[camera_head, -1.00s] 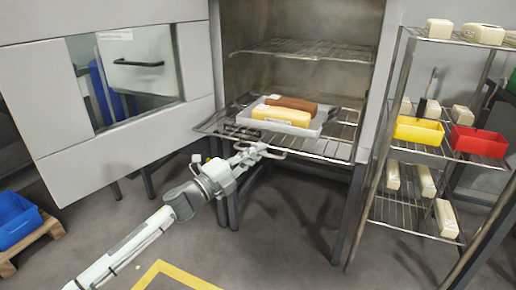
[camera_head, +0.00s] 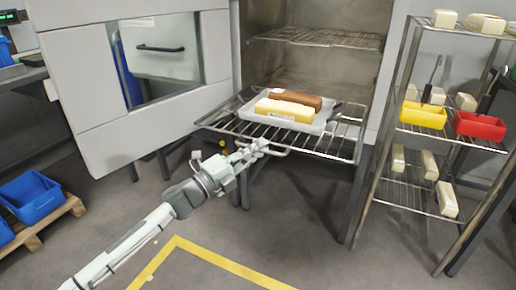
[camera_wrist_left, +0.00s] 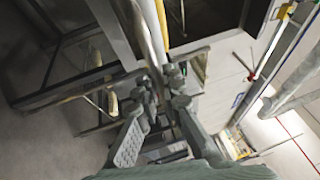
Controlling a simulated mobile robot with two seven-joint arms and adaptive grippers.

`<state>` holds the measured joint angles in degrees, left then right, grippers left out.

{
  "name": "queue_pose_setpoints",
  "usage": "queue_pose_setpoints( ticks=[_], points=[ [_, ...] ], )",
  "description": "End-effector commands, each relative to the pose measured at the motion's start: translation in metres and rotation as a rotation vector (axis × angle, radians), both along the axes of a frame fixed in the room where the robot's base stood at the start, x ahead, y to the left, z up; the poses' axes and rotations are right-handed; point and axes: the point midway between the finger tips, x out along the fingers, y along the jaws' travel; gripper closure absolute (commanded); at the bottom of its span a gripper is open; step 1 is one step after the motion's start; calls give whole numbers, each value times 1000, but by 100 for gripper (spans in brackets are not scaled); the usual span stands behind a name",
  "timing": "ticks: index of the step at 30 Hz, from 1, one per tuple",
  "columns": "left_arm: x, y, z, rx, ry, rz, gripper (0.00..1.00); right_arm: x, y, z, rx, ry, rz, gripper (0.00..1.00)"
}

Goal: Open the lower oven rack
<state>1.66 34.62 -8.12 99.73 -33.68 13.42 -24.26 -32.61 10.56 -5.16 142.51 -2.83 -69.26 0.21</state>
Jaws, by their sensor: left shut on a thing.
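The lower oven rack (camera_head: 338,146) is a wire shelf in the open oven, and it juts out past the oven's front. A grey tray (camera_head: 313,128) on it holds a yellow block (camera_head: 285,108) and a brown block (camera_head: 294,98). My left gripper (camera_head: 262,147) is at the rack's front edge, shut on its loop handle (camera_head: 283,153). In the left wrist view, the fingers (camera_wrist_left: 165,88) close around a bar, though the contact is partly hidden. My right gripper is in neither view.
The oven door (camera_head: 130,75) stands swung open on the left. An upper wire rack (camera_head: 315,38) stays inside the oven. A shelf unit on the right holds a yellow bin (camera_head: 422,116), a red bin (camera_head: 479,126) and pale blocks. Blue crates (camera_head: 32,196) are at left. The front floor is clear.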

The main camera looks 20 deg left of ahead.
Motion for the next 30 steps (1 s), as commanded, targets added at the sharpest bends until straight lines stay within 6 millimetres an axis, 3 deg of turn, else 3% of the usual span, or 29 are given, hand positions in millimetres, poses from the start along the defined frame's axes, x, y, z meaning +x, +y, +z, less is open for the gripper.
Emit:
queue_pose_setpoints(
  ticks=[2,3,8,20,30],
  points=[
    [0,0,0,0,0,1,100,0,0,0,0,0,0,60],
    [0,1,0,0,0,1,90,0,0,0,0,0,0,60],
    [0,0,0,0,0,1,71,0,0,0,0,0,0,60],
    [-7,4,-2,-1,1,2,71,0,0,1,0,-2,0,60],
    [-68,31,-15,-1,5,2,71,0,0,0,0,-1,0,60]
  ],
)
